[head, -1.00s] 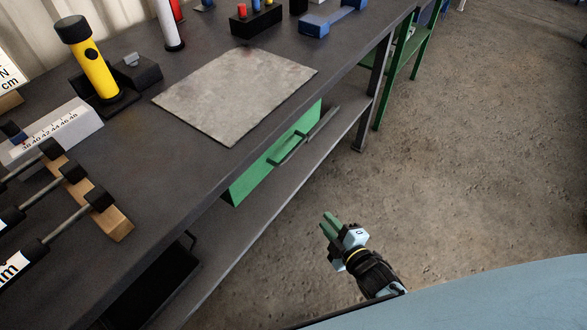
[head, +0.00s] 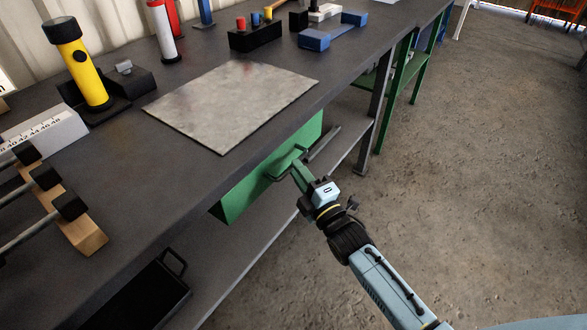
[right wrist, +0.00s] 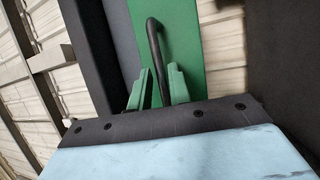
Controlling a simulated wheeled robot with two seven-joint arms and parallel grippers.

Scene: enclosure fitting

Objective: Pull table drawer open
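The green drawer (head: 250,185) sits under the dark workbench top (head: 120,190), its front facing the open floor. Its bar handle (head: 285,163) stands out from the front. My right gripper (head: 297,172) is at the handle, its fingers pointing at the drawer front. In the right wrist view the dark handle (right wrist: 154,40) runs between the two green fingers (right wrist: 160,82), which stand apart on either side of it with narrow gaps. Whether either finger touches the handle is hard to tell. My left gripper is not in view.
A grey plate (head: 235,105) lies on the bench above the drawer. A lower shelf (head: 240,275) runs beneath. The concrete floor (head: 470,170) is clear at right.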

